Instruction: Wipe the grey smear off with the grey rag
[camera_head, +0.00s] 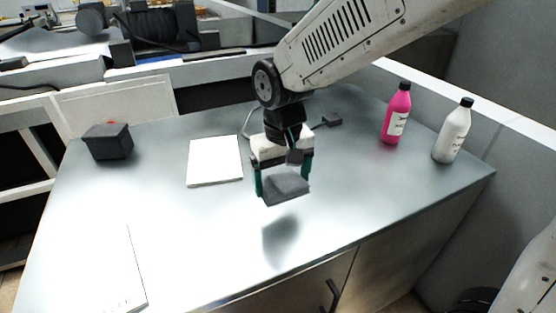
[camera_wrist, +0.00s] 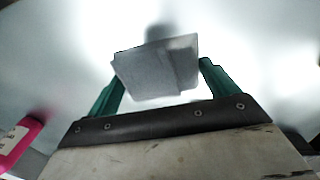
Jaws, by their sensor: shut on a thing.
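My gripper (camera_head: 284,184) is shut on the grey rag (camera_head: 286,191), which hangs between the green fingers above the grey metal worktop (camera_head: 190,225). In the wrist view the rag (camera_wrist: 157,70) is a folded grey block between the two fingertips, apart from the surface. A dark, soft-edged patch (camera_head: 280,240) lies on the worktop below and in front of the rag. I cannot tell whether it is the grey smear or a shadow. The wrist view shows a blurred dark patch (camera_wrist: 165,32) just beyond the rag, partly hidden by it.
A white pad (camera_head: 214,160) lies left of my gripper, and a black box (camera_head: 108,142) stands at the back left. A pink bottle (camera_head: 396,114) and a white bottle (camera_head: 453,131) stand at the right.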

